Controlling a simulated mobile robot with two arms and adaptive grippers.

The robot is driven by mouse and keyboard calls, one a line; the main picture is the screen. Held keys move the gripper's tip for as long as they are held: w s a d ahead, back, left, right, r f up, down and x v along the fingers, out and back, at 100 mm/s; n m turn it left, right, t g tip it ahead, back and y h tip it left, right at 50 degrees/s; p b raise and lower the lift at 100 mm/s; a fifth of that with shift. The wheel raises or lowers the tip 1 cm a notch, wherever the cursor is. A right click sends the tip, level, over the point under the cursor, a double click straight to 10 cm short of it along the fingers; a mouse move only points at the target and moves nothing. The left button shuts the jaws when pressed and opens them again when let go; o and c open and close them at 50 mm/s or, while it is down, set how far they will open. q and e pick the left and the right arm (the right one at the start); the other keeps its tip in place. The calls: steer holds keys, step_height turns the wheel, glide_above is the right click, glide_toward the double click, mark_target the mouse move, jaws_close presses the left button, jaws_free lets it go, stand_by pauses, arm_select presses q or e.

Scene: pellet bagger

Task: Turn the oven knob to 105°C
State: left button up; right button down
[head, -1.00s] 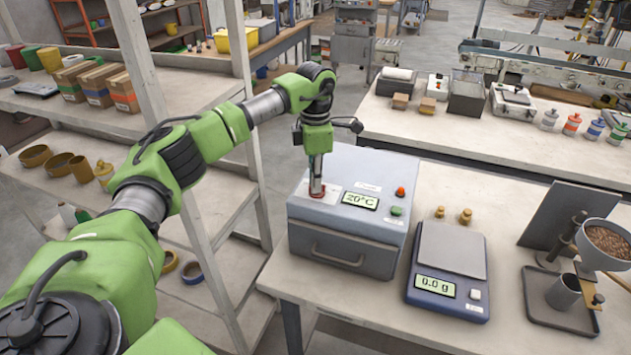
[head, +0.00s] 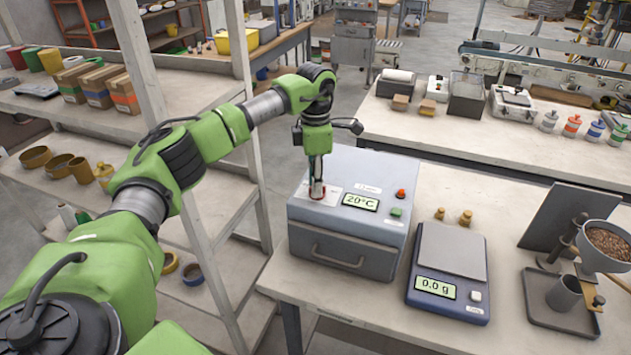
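The oven (head: 348,235) is a grey box with a front drawer handle, standing at the left end of the near table. Its display (head: 360,202) reads 20°C. A red light (head: 400,194) and a green button (head: 396,212) sit to the right of the display. My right gripper is not in view.
A scale (head: 450,262) reading 0.0 g stands right of the oven, with two small brass weights (head: 452,215) behind it. A funnel stand with pellets (head: 608,240) is at far right. A shelf rack (head: 200,190) stands close on the left.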

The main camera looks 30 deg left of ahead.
arm_select(q)
step_height(320, 180, up, 12)
stand_by(0.4)
stand_by(0.4)
